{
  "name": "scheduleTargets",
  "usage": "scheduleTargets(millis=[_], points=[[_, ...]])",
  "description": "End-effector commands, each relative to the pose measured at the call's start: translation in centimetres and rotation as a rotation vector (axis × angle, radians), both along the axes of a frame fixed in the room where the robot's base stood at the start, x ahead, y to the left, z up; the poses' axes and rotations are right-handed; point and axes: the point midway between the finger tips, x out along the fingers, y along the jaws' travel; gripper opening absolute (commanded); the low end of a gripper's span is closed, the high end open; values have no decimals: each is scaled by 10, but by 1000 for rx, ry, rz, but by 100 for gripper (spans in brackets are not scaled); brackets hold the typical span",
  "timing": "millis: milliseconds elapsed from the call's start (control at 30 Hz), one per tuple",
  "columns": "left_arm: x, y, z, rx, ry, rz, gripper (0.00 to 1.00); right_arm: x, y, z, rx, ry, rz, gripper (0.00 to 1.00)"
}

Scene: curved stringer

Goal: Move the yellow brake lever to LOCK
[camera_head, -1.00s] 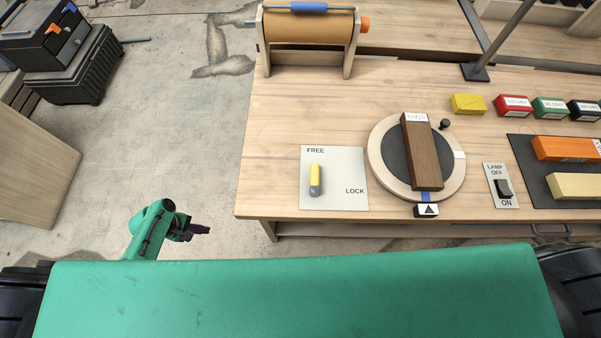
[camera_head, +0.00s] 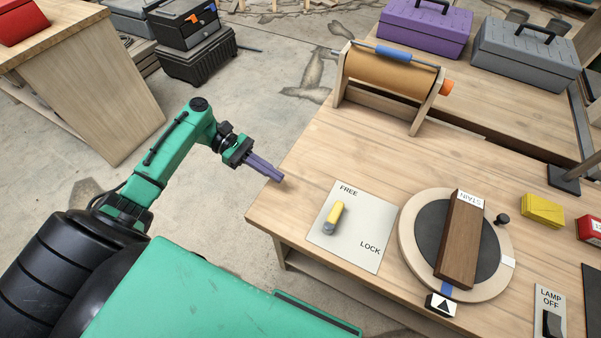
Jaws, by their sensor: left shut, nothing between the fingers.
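The yellow brake lever (camera_head: 336,213) has a grey end and sits on a pale plate (camera_head: 352,247) near the bench's left corner. The plate is printed FREE at its far edge and LOCK at its right corner. The lever's yellow end points toward FREE. My left gripper (camera_head: 280,180) is shut and empty, just off the bench's left edge, to the left of the lever and apart from it. My right gripper is out of view.
Right of the plate, a round turntable (camera_head: 408,225) carries a dark wood block (camera_head: 462,240). A paper roll stand (camera_head: 392,82) stands at the back. A lamp switch (camera_head: 550,312) is at the lower right. The bench top between plate and roll is clear.

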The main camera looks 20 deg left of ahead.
Motion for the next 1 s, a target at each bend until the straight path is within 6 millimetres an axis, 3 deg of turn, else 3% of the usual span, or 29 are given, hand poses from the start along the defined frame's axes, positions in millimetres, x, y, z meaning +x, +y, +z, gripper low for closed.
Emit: scheduleTargets(millis=[400, 600, 1000], points=[[-6, -85, -23, -4, 0, -1, 0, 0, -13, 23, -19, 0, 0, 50], [-8, -118, -23, -2, -1, 0, 0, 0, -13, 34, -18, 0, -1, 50], [-8, -125, -26, 1, -2, 2, 0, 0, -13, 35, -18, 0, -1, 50]])
